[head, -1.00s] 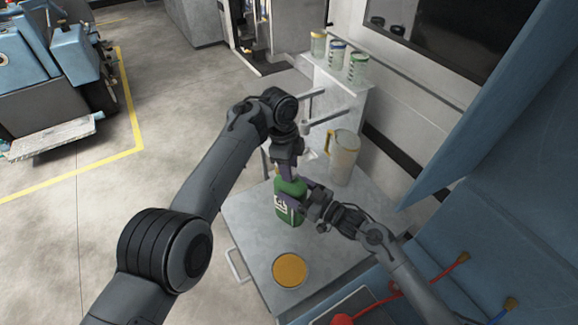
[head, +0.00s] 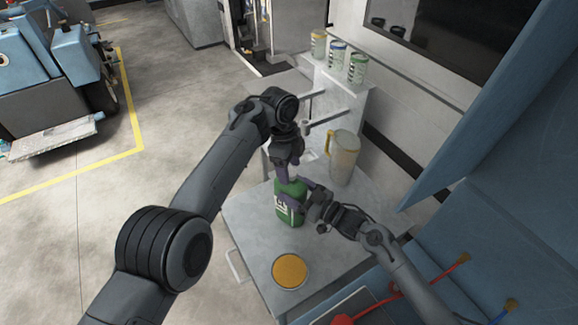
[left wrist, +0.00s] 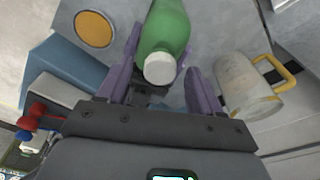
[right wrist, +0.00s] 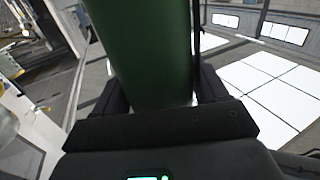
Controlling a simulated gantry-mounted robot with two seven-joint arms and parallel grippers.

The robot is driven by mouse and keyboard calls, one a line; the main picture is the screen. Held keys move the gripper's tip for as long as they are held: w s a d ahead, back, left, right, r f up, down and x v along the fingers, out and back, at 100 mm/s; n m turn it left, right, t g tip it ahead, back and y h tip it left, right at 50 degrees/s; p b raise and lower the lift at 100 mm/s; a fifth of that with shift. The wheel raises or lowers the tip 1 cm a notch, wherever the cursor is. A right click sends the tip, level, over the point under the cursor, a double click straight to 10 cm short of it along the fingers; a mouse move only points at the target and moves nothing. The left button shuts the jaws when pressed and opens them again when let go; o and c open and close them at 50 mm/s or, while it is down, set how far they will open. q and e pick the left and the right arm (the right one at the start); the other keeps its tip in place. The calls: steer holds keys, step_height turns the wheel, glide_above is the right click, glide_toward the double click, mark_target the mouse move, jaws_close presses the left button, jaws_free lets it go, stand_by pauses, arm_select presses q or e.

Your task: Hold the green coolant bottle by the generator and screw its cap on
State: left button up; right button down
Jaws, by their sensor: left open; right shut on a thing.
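The green coolant bottle (head: 285,208) stands upright on the grey table in the head view. My right gripper (head: 298,201) is shut on its side; the bottle's green body (right wrist: 150,45) fills the space between the fingers in the right wrist view. My left gripper (head: 285,180) points down over the bottle's top. In the left wrist view its purple fingers (left wrist: 160,85) are open, one on each side of the white cap (left wrist: 160,68). The cap sits at the bottle's top; I cannot tell how tightly. The head view hides the cap behind my left gripper.
A jug with a yellow handle (head: 343,158) stands behind the bottle to the right. An orange disc (head: 290,270) lies on the table (head: 250,235) in front. Several containers (head: 337,55) stand on a shelf. A blue panel (head: 490,100) hangs at the right.

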arm_select(q)
steer(key=shift+r, duration=2.2)
steer(key=shift+o, duration=0.2)
steer(key=n, duration=0.3)
steer(key=shift+w+a+r, duration=0.1)
steer(key=shift+w+a, duration=0.15)
steer(key=r+n, duration=0.1)
steer(key=n, duration=0.6)
steer(key=r+n, duration=0.1)
steer(key=n, duration=0.6)
steer(key=d+r+n+y, duration=0.1)
steer(key=n, duration=0.6)
steer(key=shift+s+n+t, duration=0.3)
steer(key=shift+s, duration=0.05)
steer(key=shift+f, duration=0.1)
steer(key=shift+f, duration=3.95)
